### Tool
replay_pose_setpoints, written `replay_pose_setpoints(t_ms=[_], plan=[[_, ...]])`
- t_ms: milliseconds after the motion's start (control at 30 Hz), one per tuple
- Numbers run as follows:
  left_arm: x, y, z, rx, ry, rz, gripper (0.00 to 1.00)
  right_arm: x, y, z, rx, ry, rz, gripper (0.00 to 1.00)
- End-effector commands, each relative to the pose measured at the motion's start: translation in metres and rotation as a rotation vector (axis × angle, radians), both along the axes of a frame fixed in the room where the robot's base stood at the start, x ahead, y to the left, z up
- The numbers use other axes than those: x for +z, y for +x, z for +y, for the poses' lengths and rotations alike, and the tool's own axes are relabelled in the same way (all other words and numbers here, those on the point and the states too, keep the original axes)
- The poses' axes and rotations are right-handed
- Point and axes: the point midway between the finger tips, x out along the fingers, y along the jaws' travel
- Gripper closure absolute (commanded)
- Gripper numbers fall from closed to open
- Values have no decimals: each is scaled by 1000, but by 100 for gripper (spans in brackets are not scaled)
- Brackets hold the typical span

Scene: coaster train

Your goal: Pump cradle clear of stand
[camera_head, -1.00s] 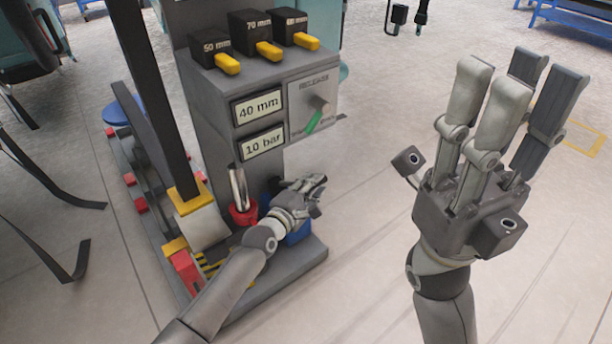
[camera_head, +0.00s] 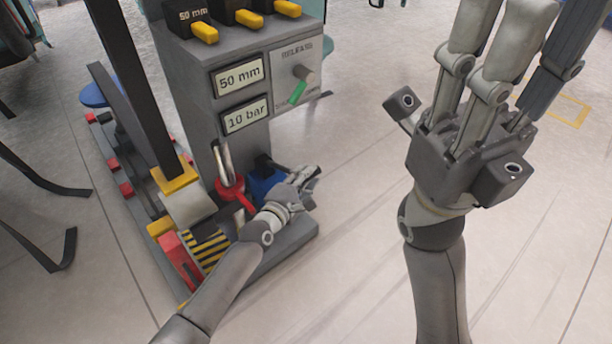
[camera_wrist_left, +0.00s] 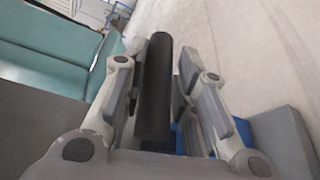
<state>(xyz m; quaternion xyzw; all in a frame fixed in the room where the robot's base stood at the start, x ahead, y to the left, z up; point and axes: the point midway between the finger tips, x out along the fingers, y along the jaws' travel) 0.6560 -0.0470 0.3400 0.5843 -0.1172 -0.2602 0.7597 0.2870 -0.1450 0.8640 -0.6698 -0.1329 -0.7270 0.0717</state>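The grey stand (camera_head: 180,70) shows two displays, "50 mm" (camera_head: 239,77) and "10 bar" (camera_head: 245,116). At the stand's foot are a red-collared chrome rod (camera_head: 222,160) and a blue pump part (camera_head: 264,183). My left gripper (camera_head: 305,182) is low beside the blue part. In the left wrist view a black bar, the pump handle (camera_wrist_left: 155,85), lies between its fingers, which look closed around it. The cradle (camera_head: 190,207) cannot be clearly separated from the stand's base. My right gripper (camera_head: 510,60) is raised, fingers spread, empty.
A black post (camera_head: 130,85) rises from a yellow fitting at left, near a track with red blocks (camera_head: 126,189). Black straps lie on the left floor.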

Motion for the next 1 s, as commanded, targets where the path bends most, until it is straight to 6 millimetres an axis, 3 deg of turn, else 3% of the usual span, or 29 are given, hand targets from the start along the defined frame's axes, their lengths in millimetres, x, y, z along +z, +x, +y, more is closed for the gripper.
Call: replay_pose_setpoints(t_ms=[33, 133, 533, 833, 1000], plan=[[-1, 0, 1, 1, 2, 0, 64, -1, 0, 0, 0, -2, -1, 67], [0, 0, 0, 0, 0, -1, 51, -1, 0, 0, 0, -4, 0, 67], [8, 2, 0, -1, -2, -7, 51, 2, 0, 0, -1, -6, 1, 67], [54, 22, 15, 2, 0, -14, 51, 23, 1, 0, 0, -4, 2, 67], [78, 40, 28, 4, -64, 68, 51, 31, 1, 0, 0, -3, 2, 67]])
